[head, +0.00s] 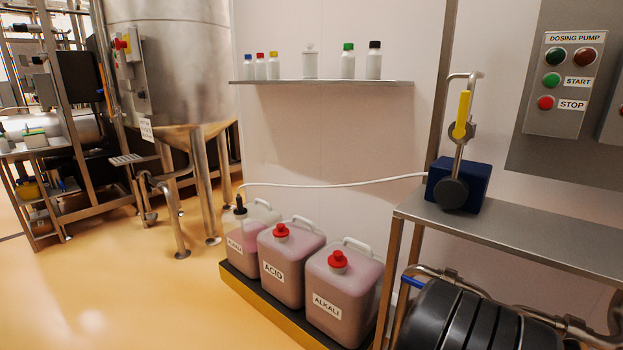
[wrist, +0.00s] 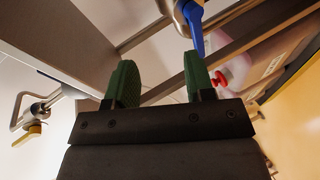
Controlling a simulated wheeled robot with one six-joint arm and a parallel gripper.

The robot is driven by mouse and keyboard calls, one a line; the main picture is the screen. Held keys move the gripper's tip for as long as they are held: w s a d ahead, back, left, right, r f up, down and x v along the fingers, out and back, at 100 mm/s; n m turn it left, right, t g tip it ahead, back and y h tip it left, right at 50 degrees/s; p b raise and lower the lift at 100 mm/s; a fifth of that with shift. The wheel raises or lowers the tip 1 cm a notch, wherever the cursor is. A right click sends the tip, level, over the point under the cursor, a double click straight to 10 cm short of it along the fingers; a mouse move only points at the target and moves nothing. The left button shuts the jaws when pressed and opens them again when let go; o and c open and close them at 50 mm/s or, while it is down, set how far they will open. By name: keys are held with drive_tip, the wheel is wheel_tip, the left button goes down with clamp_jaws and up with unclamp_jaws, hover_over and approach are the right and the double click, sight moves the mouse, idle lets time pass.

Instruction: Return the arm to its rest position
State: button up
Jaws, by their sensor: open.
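My gripper (wrist: 158,62) shows in the wrist view, with two green fingers held apart and nothing between them. It does not show clearly in the head view. Past the fingers in the wrist view are a blue handle (wrist: 195,25) on steel piping and a jug with a red cap (wrist: 219,78). A valve with a yellow lever (wrist: 35,130) is at the left of that view. I cannot tell from these frames how the whole arm is posed.
In the head view, a steel bench (head: 500,235) carries a blue dosing pump (head: 445,182) below a yellow-lever valve (head: 463,115). Labelled jugs (head: 345,293) stand on a low platform. A wall shelf (head: 330,82) holds bottles. Open floor (head: 110,285) lies left, before a steel tank (head: 175,65).

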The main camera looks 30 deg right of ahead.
drive_tip(key=w+a+r+m+y+p, duration=0.1)
drive_tip(key=w+a+r+y+p, duration=0.2)
drive_tip(key=w+a+r+p, duration=0.5)
drive_tip(key=w+a+r+m+y+p, duration=0.1)
drive_tip(key=w+a+r+y+p, duration=0.3)
drive_tip(key=a+r, duration=0.55)
drive_tip(key=s+a+r+m+g+y+p, duration=0.1)
drive_tip(key=s+a+r+g+y+p, duration=0.1)
drive_tip(key=a+r+p, duration=0.4)
drive_tip(key=s+a+r+g+y+p, duration=0.2)
drive_tip(key=a+r+p, duration=0.5)
drive_tip(key=a, duration=0.8)
drive_tip(key=shift+s+a+r+m+y, duration=0.15)
drive_tip(key=shift+s+a+m+y, duration=0.3)
drive_tip(key=shift+s, duration=0.8)
drive_tip(key=shift+c, duration=0.2)
drive_tip(key=shift+d, duration=0.1)
drive_tip(key=shift+c, duration=0.4)
drive_tip(key=shift+d, duration=0.15)
